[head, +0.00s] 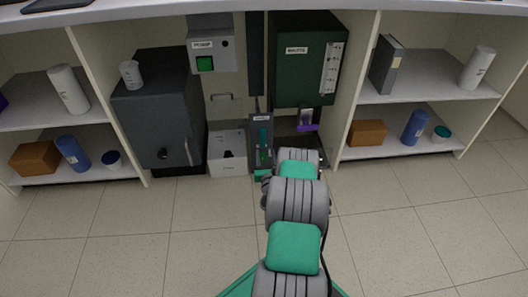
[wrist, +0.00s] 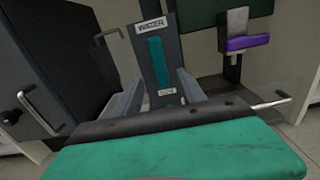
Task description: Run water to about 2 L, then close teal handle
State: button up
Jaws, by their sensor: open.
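The panel labelled WATER (head: 261,119) stands low in the middle bay; its long teal handle (head: 263,137) appears upright. In the wrist view the teal handle (wrist: 157,62) lies upright along the dark panel, below the WATER label (wrist: 149,25). My gripper (wrist: 158,90) is open, its grey fingers spread on either side of the panel's lower part, with nothing visibly held. I cannot tell whether a finger touches the panel. The dark green tank (head: 302,75), whose label looks like WASTE, has a pale scale strip (head: 330,68); its level is too small to read.
A purple handle (head: 307,127) sits under the tank, right of the WATER panel. A PUMP box (head: 211,45) with a green button, a white drawer (head: 228,154) and a dark cabinet (head: 160,110) stand left. Side shelves hold bottles and boxes. The tiled floor is clear.

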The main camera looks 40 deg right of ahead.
aim_at(263, 139)
jog(key=b+x, duration=0.1)
jog(key=x, duration=0.5)
jog(key=shift+w+d+f+b, duration=0.15)
jog(key=shift+w+b, duration=0.25)
jog(key=shift+w+d+b, duration=0.35)
jog(key=shift+w+d, duration=0.05)
jog(key=shift+w, duration=0.2)
jog(key=shift+c, duration=0.2)
grip_shut()
